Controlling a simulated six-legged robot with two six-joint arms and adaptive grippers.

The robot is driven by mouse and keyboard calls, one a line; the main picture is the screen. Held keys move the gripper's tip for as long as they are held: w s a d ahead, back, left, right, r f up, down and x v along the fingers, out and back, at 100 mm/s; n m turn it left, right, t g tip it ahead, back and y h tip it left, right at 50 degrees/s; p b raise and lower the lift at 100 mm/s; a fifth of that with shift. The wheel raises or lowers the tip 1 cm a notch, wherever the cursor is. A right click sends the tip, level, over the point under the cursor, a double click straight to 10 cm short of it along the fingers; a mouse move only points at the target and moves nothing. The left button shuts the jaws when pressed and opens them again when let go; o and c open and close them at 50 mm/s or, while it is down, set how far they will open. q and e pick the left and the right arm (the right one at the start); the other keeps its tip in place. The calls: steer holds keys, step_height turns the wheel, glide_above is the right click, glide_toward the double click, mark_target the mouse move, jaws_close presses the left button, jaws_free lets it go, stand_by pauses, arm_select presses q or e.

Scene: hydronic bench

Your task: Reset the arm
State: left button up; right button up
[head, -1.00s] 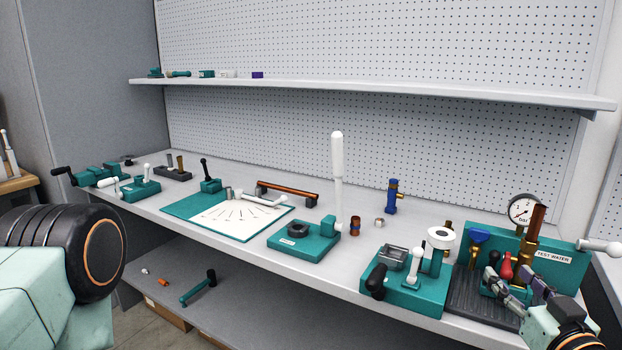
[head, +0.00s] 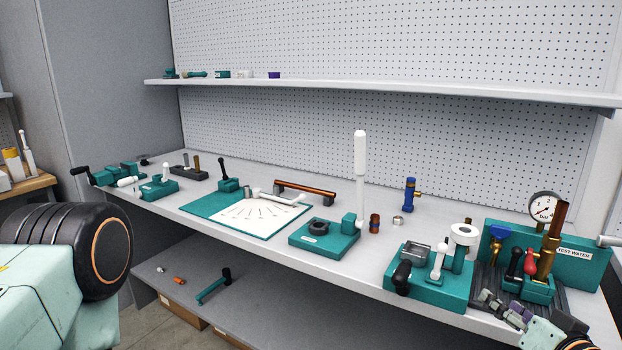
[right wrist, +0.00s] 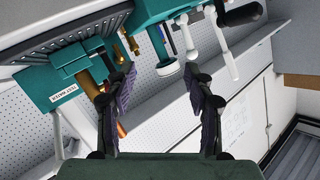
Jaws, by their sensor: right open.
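My right gripper (head: 500,305) is low at the right of the head view, at the front of the test water station (head: 590,262). In the right wrist view its two dark fingers (right wrist: 165,85) stand wide apart with nothing between them. The station has a pressure gauge (head: 544,208), a brass and copper upright (head: 551,245), a red handle (head: 530,261) and a blue handle (head: 499,232). The gripper looks apart from these, though the gap to the bench front is hard to judge. My left gripper is out of view; only part of my left arm shows.
Left of the station is a teal fixture (head: 455,290) with a white-topped post. Further left are a teal block (head: 305,240), a white-topped board (head: 240,222) and a copper pipe (head: 305,188). A shelf (head: 400,91) runs above; a lower shelf (head: 240,290) lies beneath the bench.

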steer(key=s+a+f+g+y+b, duration=0.1)
steer(key=s+a+f+g, duration=0.35)
steer(key=f, duration=0.35)
steer(key=s+a+f+g, duration=0.3)
steer(key=s+f, duration=0.3)
steer(key=f, duration=0.2)
steer(key=s+a+f+n+g+h+b, duration=0.1)
steer(key=s+a+f+n+g, duration=0.1)
steer(key=s+f+g, duration=0.2)
steer(key=s+a+f+n+g+b, duration=0.1)
steer(key=s+f+g, duration=0.2)
steer(key=s+f, duration=0.7)
steer(key=s, duration=0.7)
steer(key=shift+a+n+g+h, duration=0.35)
steer(key=shift+n+h, duration=0.05)
